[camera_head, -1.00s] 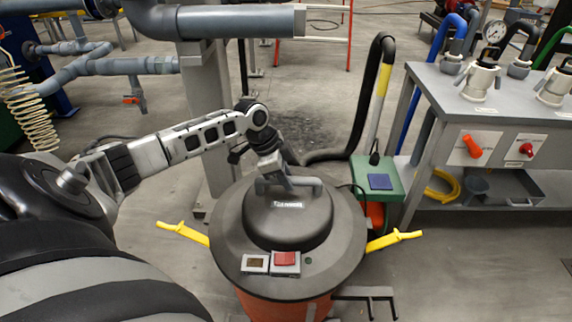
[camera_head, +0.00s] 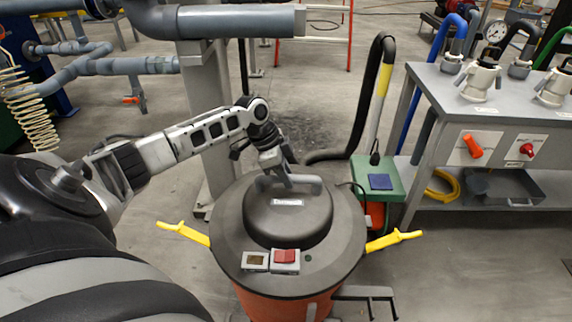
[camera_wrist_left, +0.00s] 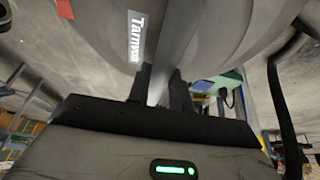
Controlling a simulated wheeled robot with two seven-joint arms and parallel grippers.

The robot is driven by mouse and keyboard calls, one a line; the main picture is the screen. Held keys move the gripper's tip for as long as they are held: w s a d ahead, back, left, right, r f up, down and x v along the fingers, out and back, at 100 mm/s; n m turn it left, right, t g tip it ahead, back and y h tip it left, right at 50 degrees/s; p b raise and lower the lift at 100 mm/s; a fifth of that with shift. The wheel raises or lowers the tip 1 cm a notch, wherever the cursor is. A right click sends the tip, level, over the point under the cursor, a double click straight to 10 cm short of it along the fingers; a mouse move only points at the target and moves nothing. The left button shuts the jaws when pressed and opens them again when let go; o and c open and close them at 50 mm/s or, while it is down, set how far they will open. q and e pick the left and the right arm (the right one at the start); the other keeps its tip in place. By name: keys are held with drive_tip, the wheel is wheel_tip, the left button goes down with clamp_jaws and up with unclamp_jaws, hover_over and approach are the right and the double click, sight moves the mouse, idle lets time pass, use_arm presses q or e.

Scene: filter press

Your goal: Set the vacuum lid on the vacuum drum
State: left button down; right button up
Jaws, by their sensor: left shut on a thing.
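The vacuum lid (camera_head: 287,222) is a dark grey disc with a raised dome, a white label, a grey handle and a red switch on its front rim. It sits on top of the orange-red vacuum drum (camera_head: 285,306), with its rim covering the drum's top. Whether it is fully seated is hard to tell. Yellow latches (camera_head: 183,233) stick out at left and right. My left gripper (camera_head: 284,180) is shut on the lid's handle. In the left wrist view, the fingers (camera_wrist_left: 163,88) hold the grey handle bar beside the labelled dome. My right gripper is not in view.
A green box (camera_head: 377,178) with a blue top stands behind right of the drum, with a black hose and yellow-striped pole by it. A grey workbench (camera_head: 480,135) stands at the right. A grey post (camera_head: 207,120) rises behind my left arm.

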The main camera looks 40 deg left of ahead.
use_arm(q)
drive_tip(key=shift+w+r, duration=0.15)
drive_tip(key=shift+r, duration=0.1)
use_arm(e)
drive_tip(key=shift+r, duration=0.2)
use_arm(q)
drive_tip(key=shift+f, duration=0.15)
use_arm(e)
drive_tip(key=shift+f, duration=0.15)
use_arm(q)
drive_tip(key=shift+f+b, duration=0.65)
drive_tip(key=shift+f, duration=0.6)
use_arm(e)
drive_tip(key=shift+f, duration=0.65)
